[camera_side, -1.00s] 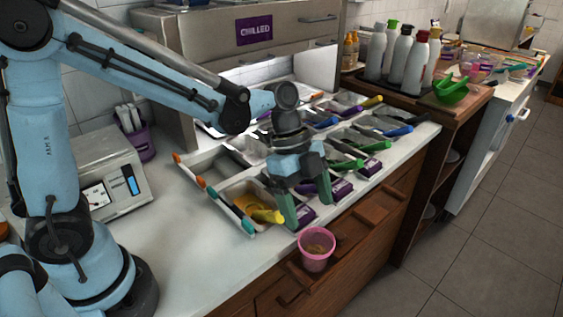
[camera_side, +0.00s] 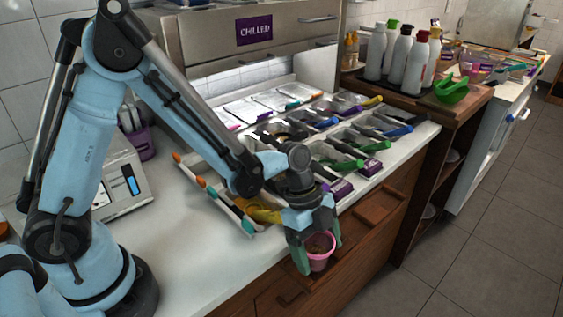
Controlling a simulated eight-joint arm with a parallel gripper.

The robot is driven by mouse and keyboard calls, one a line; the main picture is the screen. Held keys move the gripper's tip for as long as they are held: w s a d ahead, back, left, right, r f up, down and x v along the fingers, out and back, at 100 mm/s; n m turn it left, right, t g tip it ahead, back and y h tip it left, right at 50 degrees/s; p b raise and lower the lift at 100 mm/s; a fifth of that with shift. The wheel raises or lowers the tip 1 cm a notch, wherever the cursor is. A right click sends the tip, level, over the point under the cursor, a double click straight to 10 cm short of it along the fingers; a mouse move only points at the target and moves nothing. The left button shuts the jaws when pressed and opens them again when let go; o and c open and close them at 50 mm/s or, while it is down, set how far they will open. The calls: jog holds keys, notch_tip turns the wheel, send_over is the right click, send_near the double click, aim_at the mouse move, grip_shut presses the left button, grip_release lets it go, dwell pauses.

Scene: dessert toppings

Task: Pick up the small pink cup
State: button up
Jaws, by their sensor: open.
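The small pink cup (camera_side: 319,262) stands upright on a brown wooden ledge at the front of the counter, with some brownish contents inside. My gripper (camera_side: 319,252) is open, its green fingers pointing down. One finger is left of the cup and the other is at its right rim, so the cup shows between them. The gripper's body hides part of the cup's far rim. I cannot tell whether either finger touches the cup.
Topping trays with coloured-handled scoops (camera_side: 347,163) fill the counter behind. A scale (camera_side: 122,190) stands at the left. White bottles (camera_side: 397,58) and a green bowl (camera_side: 450,90) stand on the wooden cart. The counter's front left (camera_side: 190,270) is clear.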

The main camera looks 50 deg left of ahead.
jog(key=shift+d+f, duration=0.1)
jog(key=shift+f, duration=0.1)
jog(key=shift+c, duration=0.3)
jog(key=c, duration=0.6)
jog(key=shift+c, duration=0.3)
jog(key=shift+r, duration=0.1)
